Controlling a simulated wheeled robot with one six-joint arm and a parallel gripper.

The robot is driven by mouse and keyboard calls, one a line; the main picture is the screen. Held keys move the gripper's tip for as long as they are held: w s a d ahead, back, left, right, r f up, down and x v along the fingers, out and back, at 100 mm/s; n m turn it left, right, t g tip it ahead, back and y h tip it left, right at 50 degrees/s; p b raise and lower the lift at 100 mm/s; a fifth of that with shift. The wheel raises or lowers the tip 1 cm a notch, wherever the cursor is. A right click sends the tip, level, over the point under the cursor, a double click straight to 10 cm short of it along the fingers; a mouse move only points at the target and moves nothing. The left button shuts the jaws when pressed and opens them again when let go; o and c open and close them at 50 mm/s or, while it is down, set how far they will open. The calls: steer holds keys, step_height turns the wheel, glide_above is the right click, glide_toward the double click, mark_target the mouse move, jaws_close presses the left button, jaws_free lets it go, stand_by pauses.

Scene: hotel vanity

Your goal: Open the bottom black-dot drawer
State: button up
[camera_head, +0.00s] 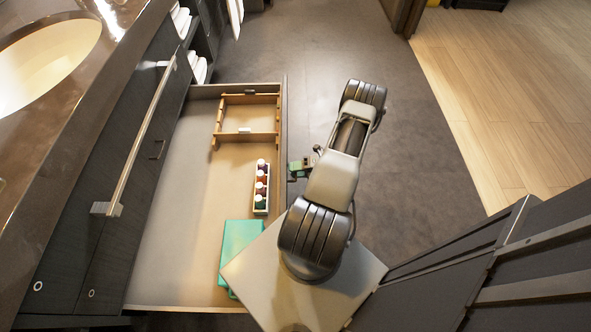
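A wide drawer (185,225) stands pulled out from under the vanity, with its inside in full view. Its front panel is seen edge-on at the right, so no black dot shows on it. My gripper (292,169) is at the outer side of this front panel, about halfway along it. The gripper is small and partly hidden by my arm. I cannot tell whether its fingers are shut or touch a handle.
The drawer holds a wooden divider frame (249,136), a small box of bottles (261,187) and a teal flat item (241,241). The vanity counter (75,110) with a basin (45,65) and a towel bar (140,140) lies left. Grey floor (420,160) is clear on the right.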

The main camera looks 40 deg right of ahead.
steer(key=p+v, duration=0.1)
steer(key=v, duration=1.3)
stand_by(0.3)
steer(key=w+a+r+m+g+h+p, duration=0.2)
steer(key=a+r+m+p, duration=0.5)
steer(key=r, duration=1.2)
steer(key=w+a+r+m+g+h+p, duration=0.2)
steer(key=a+r+m+h+p, duration=0.3)
steer(key=r, duration=1.4)
steer(key=w+a+r+m+g+h+p, duration=0.3)
steer(key=a+r+m+p, duration=0.8)
steer(key=a+r+m, duration=0.4)
steer(key=a+r+h, duration=0.1)
steer(key=a+r, duration=0.2)
steer(key=r, duration=0.1)
steer(key=shift+w+a, duration=0.2)
